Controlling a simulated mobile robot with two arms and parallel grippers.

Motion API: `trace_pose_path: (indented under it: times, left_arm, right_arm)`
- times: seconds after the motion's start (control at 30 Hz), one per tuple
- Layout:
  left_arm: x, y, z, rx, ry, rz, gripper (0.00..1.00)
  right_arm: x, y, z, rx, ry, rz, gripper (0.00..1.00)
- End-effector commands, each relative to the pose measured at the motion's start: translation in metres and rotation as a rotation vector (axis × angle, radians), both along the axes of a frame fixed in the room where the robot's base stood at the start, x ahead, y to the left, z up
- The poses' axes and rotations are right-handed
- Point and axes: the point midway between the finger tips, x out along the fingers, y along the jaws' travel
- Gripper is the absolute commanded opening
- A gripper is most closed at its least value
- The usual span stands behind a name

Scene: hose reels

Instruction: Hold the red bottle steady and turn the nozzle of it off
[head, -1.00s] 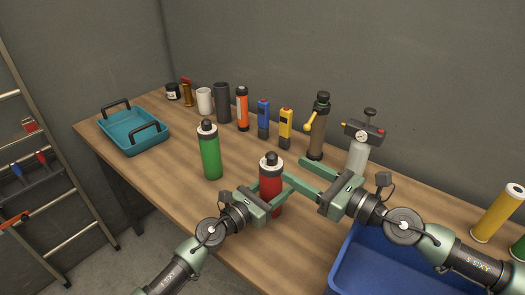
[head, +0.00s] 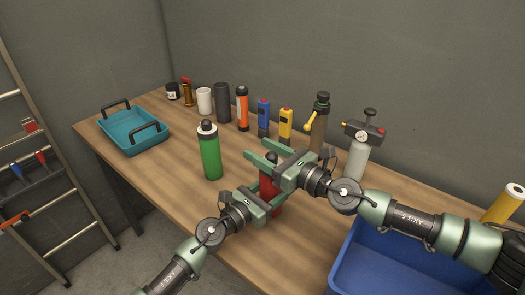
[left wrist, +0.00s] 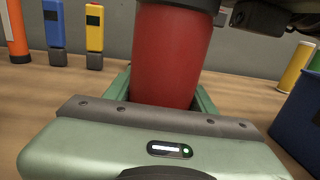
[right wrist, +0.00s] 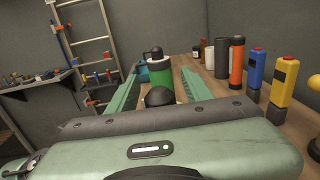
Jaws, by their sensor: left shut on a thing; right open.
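The red bottle (head: 268,187) stands on the wooden bench near its front edge. My left gripper (left wrist: 168,80) is shut on its red body, one finger on each side, and the bottle looks upright. In the right wrist view a dark rounded cap (right wrist: 160,96), apparently the bottle's nozzle, sits between the open fingers, close to the palm. I cannot tell whether either finger touches it.
A green bottle (head: 210,158) stands left of the grippers, beyond the right fingertips. A teal tray (head: 135,139) is at the far left. A row of tools and cans lines the back, with a grey sprayer (head: 357,158) behind the right arm. A blue crate (head: 375,265) is at front right.

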Motion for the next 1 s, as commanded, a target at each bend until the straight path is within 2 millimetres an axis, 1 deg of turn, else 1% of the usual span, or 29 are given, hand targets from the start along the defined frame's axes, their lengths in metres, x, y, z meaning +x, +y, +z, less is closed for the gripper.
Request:
trace_pose_path:
  times: [0.07, 0.1, 0.17, 0.2, 0.27, 0.3, 0.67, 0.77, 1.0]
  left_arm:
    - [0.0001, 0.0002, -0.0002, 0.0, 0.0, 0.0, 0.0]
    - [0.0001, 0.0002, -0.0002, 0.0, 0.0, 0.0, 0.0]
    - [0.0, 0.0001, -0.0003, 0.0, 0.0, 0.0, 0.0]
    - [0.0, 0.0001, -0.0002, 0.0, 0.0, 0.0, 0.0]
    - [0.0, 0.0001, -0.0002, 0.0, 0.0, 0.0, 0.0]
    - [0.0, 0.0001, -0.0002, 0.0, 0.0, 0.0, 0.0]
    - [-0.0002, -0.0002, -0.0003, -0.001, 0.001, -0.001, 0.0]
    - [-0.0005, -0.0005, -0.0005, -0.001, 0.002, -0.001, 0.0]
    - [-0.0007, -0.0008, -0.0013, 0.001, 0.002, -0.002, 0.0]
  right_arm:
    - [-0.0001, -0.0001, 0.0, 0.0, 0.0, 0.0, 0.5]
    - [-0.0001, -0.0001, 0.0, 0.0, 0.0, 0.0, 0.47]
    - [-0.0001, -0.0002, 0.0001, 0.0, 0.0, 0.0, 0.31]
    - [-0.0001, -0.0002, 0.0, 0.0, 0.0, 0.0, 0.19]
    - [-0.0002, -0.0002, 0.0, 0.0, 0.0, 0.0, 0.03]
    - [-0.0002, -0.0002, 0.0001, 0.0, 0.0, 0.0, 0.0]
    - [-0.0007, 0.0036, 0.0059, 0.012, -0.009, -0.042, 0.0]
    - [0.0004, 0.0027, 0.0065, 0.013, -0.009, -0.094, 0.0]
    - [0.0038, -0.0026, 0.0026, 0.009, -0.001, -0.277, 0.0]
